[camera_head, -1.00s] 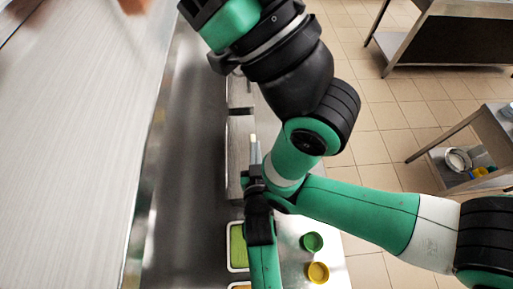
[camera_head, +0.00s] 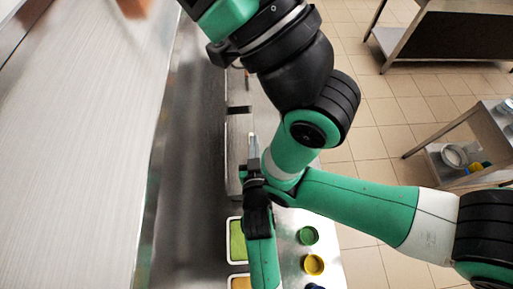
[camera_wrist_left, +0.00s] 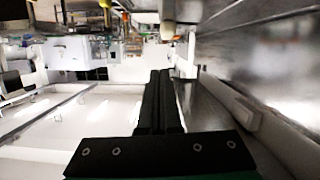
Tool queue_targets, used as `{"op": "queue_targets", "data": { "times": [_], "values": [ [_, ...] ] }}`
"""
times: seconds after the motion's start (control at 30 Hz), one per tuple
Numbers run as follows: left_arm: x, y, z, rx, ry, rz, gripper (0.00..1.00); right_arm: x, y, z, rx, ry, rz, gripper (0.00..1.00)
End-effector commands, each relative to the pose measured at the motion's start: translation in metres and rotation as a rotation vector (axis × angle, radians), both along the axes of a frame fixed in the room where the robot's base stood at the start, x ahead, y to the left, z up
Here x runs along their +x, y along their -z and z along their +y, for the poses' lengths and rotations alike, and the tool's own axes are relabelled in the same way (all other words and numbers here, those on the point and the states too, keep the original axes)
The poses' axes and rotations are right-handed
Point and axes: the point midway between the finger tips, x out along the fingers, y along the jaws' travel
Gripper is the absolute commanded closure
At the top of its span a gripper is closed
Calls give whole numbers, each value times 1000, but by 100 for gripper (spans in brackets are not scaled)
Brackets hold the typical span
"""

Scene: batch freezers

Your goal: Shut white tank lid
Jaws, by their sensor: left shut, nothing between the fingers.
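My left gripper (camera_head: 253,148) is shut and empty in the head view, its fingers pointing up the picture. It is beside a long grey metal panel or lid (camera_head: 236,150) on the counter; I cannot tell if they touch. In the left wrist view the shut black fingers (camera_wrist_left: 160,80) reach forward between a broad white surface with a raised rim (camera_wrist_left: 60,135) on the left and a shiny metal wall on the right. This white surface may be part of the white tank. The lid's angle cannot be made out. My right gripper is not in view.
A green-filled white tray (camera_head: 236,243) and a yellow-filled one (camera_head: 240,283) are near the bottom of the head view. A green cup (camera_head: 308,236) and a yellow cup (camera_head: 313,265) stand nearby. A large metal panel (camera_head: 70,140) fills the left.

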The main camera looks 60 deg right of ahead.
Motion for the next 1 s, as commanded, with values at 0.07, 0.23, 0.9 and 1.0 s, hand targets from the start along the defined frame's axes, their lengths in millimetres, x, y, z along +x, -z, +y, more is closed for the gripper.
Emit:
{"op": "queue_targets", "data": {
  "times": [0.07,0.23,0.9,1.0],
  "values": [
    [-7,-13,10,2,-1,1,100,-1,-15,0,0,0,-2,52],
    [-31,-22,41,1,-2,0,100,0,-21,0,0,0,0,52],
    [-59,-31,77,0,-1,0,100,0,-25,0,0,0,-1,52],
    [-59,-31,77,0,-1,0,100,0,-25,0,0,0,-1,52]
  ]
}}
